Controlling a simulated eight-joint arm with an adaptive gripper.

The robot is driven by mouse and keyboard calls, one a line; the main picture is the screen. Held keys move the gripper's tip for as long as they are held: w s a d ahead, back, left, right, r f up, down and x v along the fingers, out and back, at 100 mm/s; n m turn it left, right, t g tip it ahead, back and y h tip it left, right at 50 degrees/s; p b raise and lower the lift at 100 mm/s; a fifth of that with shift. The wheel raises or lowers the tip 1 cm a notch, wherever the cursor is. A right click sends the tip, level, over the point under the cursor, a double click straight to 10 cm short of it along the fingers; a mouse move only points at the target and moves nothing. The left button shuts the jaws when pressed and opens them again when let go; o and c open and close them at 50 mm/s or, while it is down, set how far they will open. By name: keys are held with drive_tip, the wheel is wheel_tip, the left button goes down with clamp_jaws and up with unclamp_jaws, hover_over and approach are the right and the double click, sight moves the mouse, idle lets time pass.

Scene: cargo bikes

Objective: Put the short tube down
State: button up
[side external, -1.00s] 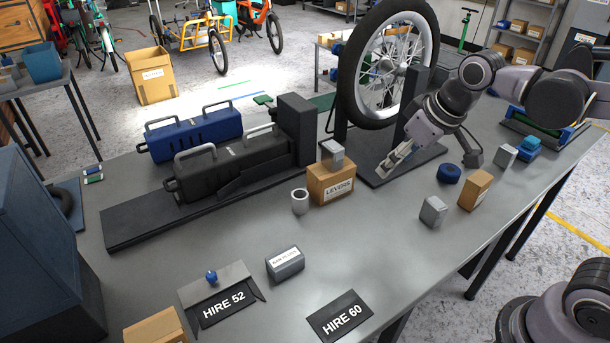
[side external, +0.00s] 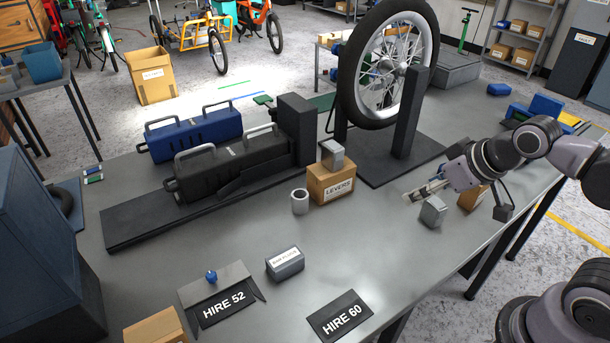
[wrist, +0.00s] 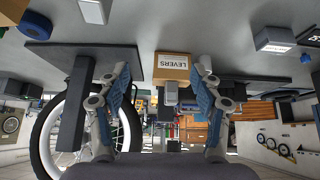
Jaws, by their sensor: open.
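The short tube (side external: 300,201) is a pale grey hollow cylinder. It stands upright on the grey bench, just left of the LEVERS box (side external: 331,184), in the side external view. My gripper (side external: 414,195) is well to the right of the tube, low over the bench beside a small grey block (side external: 433,211), pointing left. In the wrist view my gripper (wrist: 160,72) has its two fingers spread with nothing held between them. The LEVERS box (wrist: 172,67) shows beyond the fingers, and the tube (wrist: 203,64) is partly hidden by the right finger.
A grey box (side external: 332,153) sits on the LEVERS box. The wheel stand (side external: 407,120) is behind my gripper. A black case (side external: 235,165), a labelled grey box (side external: 285,264), and the HIRE 52 (side external: 224,310) and HIRE 60 (side external: 340,315) plates lie left. The bench's front middle is clear.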

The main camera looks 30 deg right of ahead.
drive_tip(key=n, duration=0.1)
drive_tip(key=n+g+h, duration=0.1)
drive_tip(key=n+h, duration=0.7)
drive_tip(key=n, duration=1.1)
hover_over(297, 199)
drive_tip(key=s, duration=0.5)
wheel_tip(297, 199, down, 3)
drive_tip(key=a+f+n+h, duration=0.1)
drive_tip(key=a, duration=0.1)
drive_tip(key=a+f+n+t+h, duration=0.1)
drive_tip(key=a+f, duration=0.1)
drive_tip(key=a, duration=0.1)
drive_tip(key=a+f+n+h, duration=0.1)
drive_tip(key=a+f+n, duration=0.1)
drive_tip(key=shift+s+a+f, duration=0.1)
drive_tip(key=shift+s+a, duration=0.25)
drive_tip(key=shift+a, duration=0.05)
drive_tip(key=shift+f+t, duration=0.1)
drive_tip(key=shift+t, duration=0.2)
drive_tip(key=x, duration=1)
drive_tip(key=shift+w+d, duration=0.2)
drive_tip(key=shift+w, duration=0.1)
clamp_jaws()
